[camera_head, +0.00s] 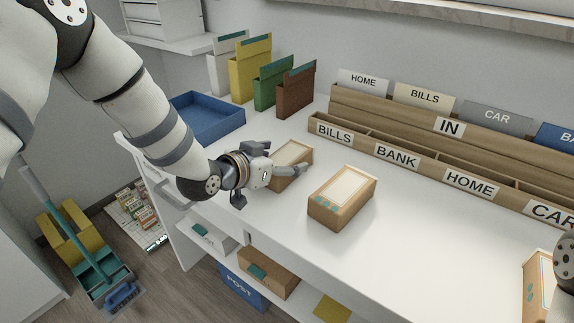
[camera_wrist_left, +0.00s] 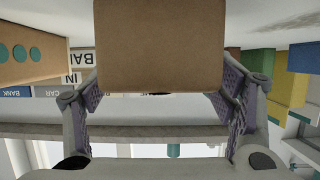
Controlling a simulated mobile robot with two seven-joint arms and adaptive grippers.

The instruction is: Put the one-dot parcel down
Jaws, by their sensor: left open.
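A brown parcel (camera_head: 292,153) with a pale label on top is at my left gripper on the white desk, and its dots are hidden from me. My left gripper (camera_head: 279,166) is open, with its fingers on either side of this parcel. In the left wrist view the parcel's plain brown face (camera_wrist_left: 160,45) lies between the two spread fingers (camera_wrist_left: 163,100). I cannot tell whether a finger touches it. It appears to rest on the desk. My right gripper is not in view.
Another parcel (camera_head: 340,198) with teal dots stands close to the right; its three dots show in the wrist view (camera_wrist_left: 25,58). A third parcel (camera_head: 536,285) is at the right edge. A blue tray (camera_head: 207,117), upright folders (camera_head: 250,70) and a labelled wooden sorter (camera_head: 425,165) stand behind.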

